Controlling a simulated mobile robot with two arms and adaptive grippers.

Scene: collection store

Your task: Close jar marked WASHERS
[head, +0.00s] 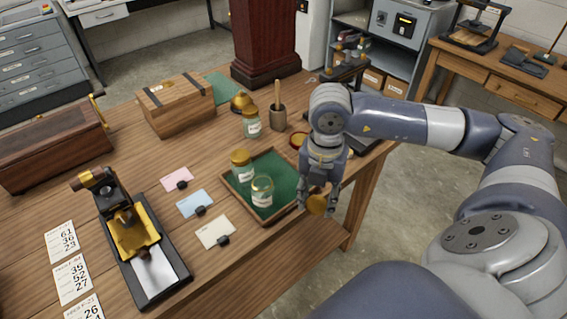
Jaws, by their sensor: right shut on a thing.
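My right gripper (319,193) is shut on a gold round lid (316,205), held just off the right edge of the green-lined wooden tray (285,171). An open glass jar (262,191) with a white label stands upright in the tray, to the left of the gripper and apart from it. A second jar (242,167) with a gold lid on it stands just behind the open one. A third glass jar (251,124) stands on the table behind the tray. The label words are too small to read. My left gripper is not in view.
A wooden cup (277,117) with an upright handle stands behind the tray. A reddish round dish (299,140) is close to my right arm. Coloured cards in clips, a press (130,231) and wooden boxes (178,102) are on the left. The table's front edge is near the tray.

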